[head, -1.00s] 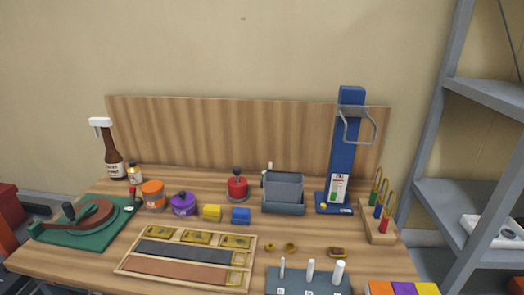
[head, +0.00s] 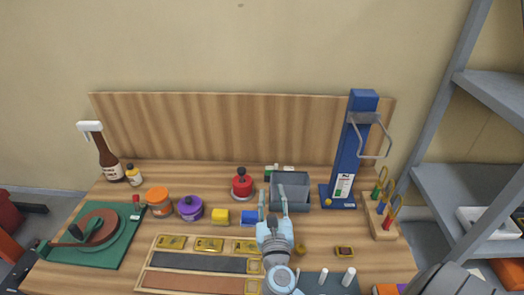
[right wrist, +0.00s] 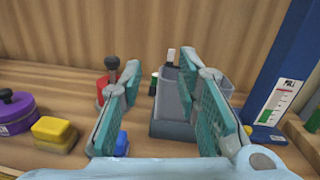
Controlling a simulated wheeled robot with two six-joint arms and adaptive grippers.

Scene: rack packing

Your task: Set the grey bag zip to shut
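A grey box-like container (head: 290,180), perhaps the grey bag, stands at the back centre-right of the table. It also shows in the right wrist view (right wrist: 172,118), beyond and between my fingers. I cannot make out a zip on it. My right gripper (head: 273,202) is open and empty, just in front of the container and pointing at it. Its fingers partly cover the container's front. In the right wrist view the two teal finger pads (right wrist: 160,75) stand well apart. My left gripper is not in view.
A blue block (head: 249,217), yellow block (head: 220,216) and red knobbed pot (head: 242,186) stand left of the container. A blue stand (head: 352,150) with a wire loop rises at right. A wooden tray (head: 150,262) lies in front.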

